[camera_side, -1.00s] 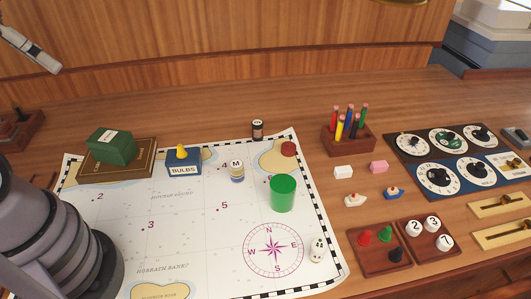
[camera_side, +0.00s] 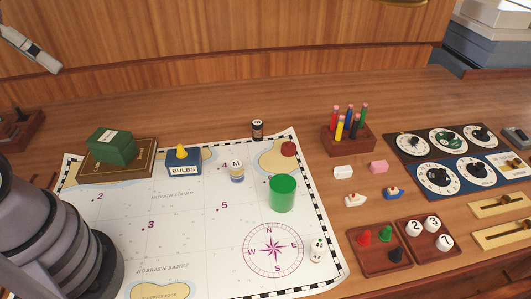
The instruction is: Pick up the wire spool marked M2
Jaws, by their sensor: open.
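A small round spool-like piece (camera_side: 236,172) stands upright on the chart, right of the blue BULBS box. It has a white top with a letter M, a pale side and a dark blue band; any number after the M is too small to read. A dark cylinder (camera_side: 257,131) with a light label stands at the chart's back edge; its label is too small to read.
The BULBS box (camera_side: 184,163) stands left of the M piece, a green cylinder (camera_side: 283,194) to its right. A green box (camera_side: 112,147) rests on a brown book. A pencil block (camera_side: 348,140), game trays and dial panels fill the right. The chart's middle (camera_side: 180,215) is mostly clear.

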